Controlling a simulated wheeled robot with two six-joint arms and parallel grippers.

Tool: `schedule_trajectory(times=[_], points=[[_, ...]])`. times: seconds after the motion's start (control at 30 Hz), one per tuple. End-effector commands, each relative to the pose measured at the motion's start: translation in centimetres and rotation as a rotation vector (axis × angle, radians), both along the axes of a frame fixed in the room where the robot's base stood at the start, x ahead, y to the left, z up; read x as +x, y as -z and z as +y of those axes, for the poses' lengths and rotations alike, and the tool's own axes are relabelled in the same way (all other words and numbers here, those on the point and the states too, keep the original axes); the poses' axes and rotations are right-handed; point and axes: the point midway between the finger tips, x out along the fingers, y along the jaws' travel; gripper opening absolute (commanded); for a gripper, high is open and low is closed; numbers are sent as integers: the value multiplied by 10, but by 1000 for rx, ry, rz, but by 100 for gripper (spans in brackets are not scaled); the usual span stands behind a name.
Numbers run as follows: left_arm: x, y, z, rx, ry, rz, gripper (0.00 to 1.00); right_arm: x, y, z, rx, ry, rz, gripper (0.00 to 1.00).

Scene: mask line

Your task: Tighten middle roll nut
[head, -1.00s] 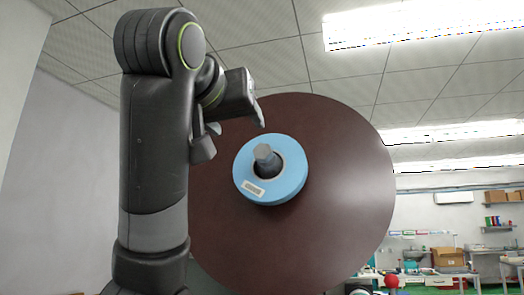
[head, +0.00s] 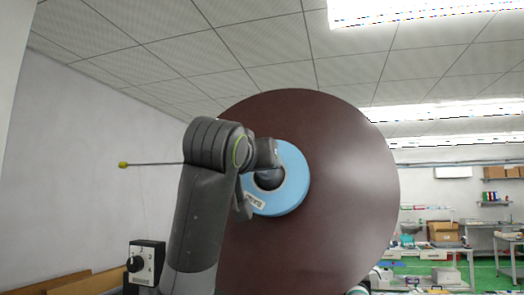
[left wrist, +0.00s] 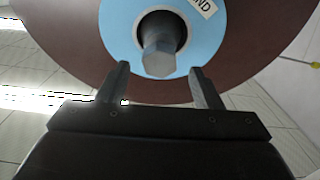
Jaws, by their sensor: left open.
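The large dark brown roll (head: 345,180) has a light blue ring (head: 293,185) with a white label at its centre. In the left wrist view, the grey hexagonal nut (left wrist: 158,58) sticks out of the hole in the blue ring (left wrist: 125,40). My left gripper (left wrist: 158,68) is open, its two fingers apart to either side of the nut in that view. I see no contact between fingers and nut. In the head view my left wrist covers part of the ring and hides most of the nut. My right gripper is not in view.
A thin rod with a yellow tip (head: 123,165) shows left of my arm. A control box with a black knob (head: 145,262) stands at lower left, by a wooden board (head: 60,285). Benches with boxes (head: 445,235) stand far back right.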

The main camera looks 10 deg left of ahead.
Motion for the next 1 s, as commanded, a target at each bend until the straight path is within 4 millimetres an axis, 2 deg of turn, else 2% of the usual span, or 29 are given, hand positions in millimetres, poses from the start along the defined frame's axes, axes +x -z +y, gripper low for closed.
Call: schedule_trajectory(times=[0.03,0.3,0.67,1.0], points=[[9,-3,0,0,-1,5,59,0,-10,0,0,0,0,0],[34,-1,-1,0,-1,2,59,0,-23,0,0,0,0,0],[37,1,-1,1,0,0,59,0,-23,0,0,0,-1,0],[37,0,-1,1,0,0,15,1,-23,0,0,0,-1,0]])
